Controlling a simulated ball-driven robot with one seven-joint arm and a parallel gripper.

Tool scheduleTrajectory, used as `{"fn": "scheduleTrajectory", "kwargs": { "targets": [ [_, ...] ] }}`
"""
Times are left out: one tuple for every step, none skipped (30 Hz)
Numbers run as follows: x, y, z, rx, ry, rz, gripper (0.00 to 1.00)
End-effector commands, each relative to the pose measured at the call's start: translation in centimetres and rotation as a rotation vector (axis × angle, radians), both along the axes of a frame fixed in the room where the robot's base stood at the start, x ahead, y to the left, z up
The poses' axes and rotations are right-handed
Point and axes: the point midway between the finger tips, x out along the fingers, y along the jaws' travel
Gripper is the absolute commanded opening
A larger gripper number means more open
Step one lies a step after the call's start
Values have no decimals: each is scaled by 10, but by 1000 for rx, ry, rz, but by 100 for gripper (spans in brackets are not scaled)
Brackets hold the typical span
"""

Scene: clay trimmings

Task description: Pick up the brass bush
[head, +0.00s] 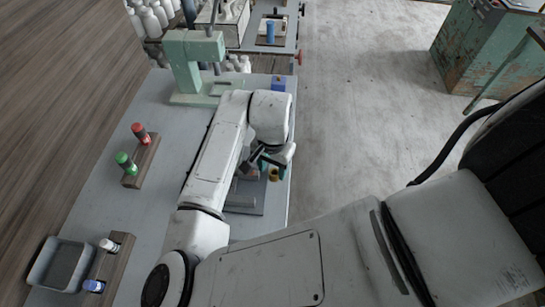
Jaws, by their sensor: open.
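The brass bush appears to be the small golden-brown round piece (274,175) at the right edge of the grey bench, beside a dark plate. It is tiny in the head view and partly covered by my gripper. My gripper (271,166) is open, with its fingertips close above or around the piece. I cannot tell whether they touch it. My arm hides part of the bench and the plate.
A dark grey plate (241,208) lies under my arm. A green press (194,60) and a blue block (278,83) stand at the far end. A grey tray (37,264) is near left.

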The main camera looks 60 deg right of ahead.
Motion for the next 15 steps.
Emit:
{"fn": "scheduleTrajectory", "kwargs": {
  "targets": [
    [0,0,-3,1,1,1,51],
    [0,0,-4,1,0,1,51],
    [0,0,-5,1,0,1,51],
    [0,0,-6,1,0,1,51],
    [0,0,-6,1,-1,1,51],
    [0,0,-6,1,-1,1,51],
    [0,0,-6,1,-1,1,51],
    [0,0,-6,1,-1,0,51],
    [0,0,-6,1,-1,0,51],
    [0,0,-6,1,-1,0,51],
    [0,0,-6,1,-1,0,51],
    [0,0,-6,1,-1,0,51],
    [0,0,-6,1,-1,0,48],
    [0,0,-6,1,-1,0,45],
    [0,0,-6,1,-1,0,41]
  ]
}}
